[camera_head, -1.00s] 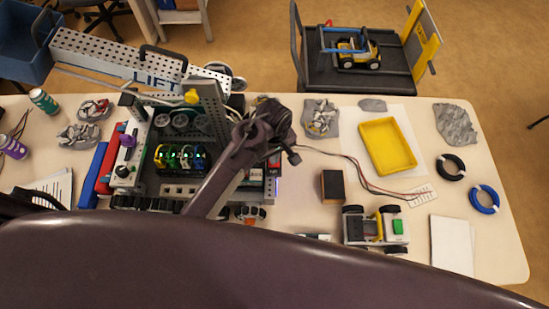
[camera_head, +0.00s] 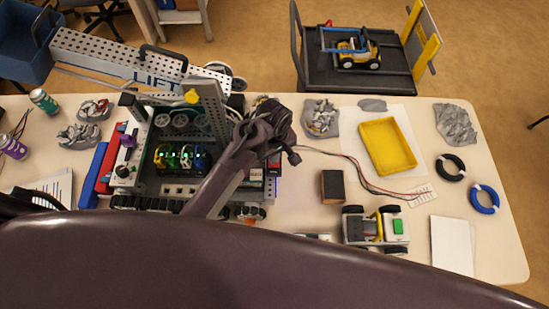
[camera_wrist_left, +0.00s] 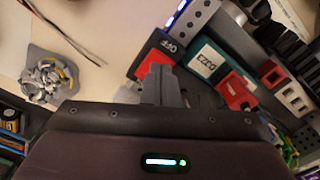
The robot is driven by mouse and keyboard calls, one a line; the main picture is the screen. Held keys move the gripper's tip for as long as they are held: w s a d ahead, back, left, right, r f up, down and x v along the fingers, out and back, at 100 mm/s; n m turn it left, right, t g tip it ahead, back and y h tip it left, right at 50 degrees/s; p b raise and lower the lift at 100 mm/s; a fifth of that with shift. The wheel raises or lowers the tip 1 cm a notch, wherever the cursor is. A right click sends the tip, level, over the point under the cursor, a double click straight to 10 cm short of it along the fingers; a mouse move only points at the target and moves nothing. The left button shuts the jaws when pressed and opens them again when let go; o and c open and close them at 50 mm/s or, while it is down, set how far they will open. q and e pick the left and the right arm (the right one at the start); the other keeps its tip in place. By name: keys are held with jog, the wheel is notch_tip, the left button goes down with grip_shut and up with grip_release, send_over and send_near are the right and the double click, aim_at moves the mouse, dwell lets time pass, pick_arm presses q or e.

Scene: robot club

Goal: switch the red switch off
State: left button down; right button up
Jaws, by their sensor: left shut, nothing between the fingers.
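The red switch (camera_wrist_left: 150,56) shows in the left wrist view as a red housing with a dark part marked "OFF", at the edge of the robot chassis. In the head view a small red patch (camera_head: 274,163) of it shows below my wrist. My left gripper (camera_wrist_left: 160,78) is shut and empty, its grey fingertips right at the near side of the red switch. I cannot tell whether they touch it. The fingers cover part of the switch, so its rocker position is unclear. In the head view my left wrist (camera_head: 262,125) hides the fingertips. My right gripper is not in view.
A small display (camera_wrist_left: 206,58) and a red connector (camera_wrist_left: 237,92) sit beside the switch on the chassis. Red and black wires (camera_head: 350,165) run across the table to the right. A dark block (camera_head: 333,187) and a small wheeled car (camera_head: 375,228) stand right of the chassis.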

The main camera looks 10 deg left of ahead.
pick_arm(q)
jog(key=shift+f+b, duration=0.4)
jog(key=shift+f, duration=0.55)
dwell(0.8)
notch_tip(320, 180, up, 2)
jog(key=shift+r+p, duration=0.1)
jog(key=shift+p, duration=0.9)
jog(key=shift+r, duration=2.4)
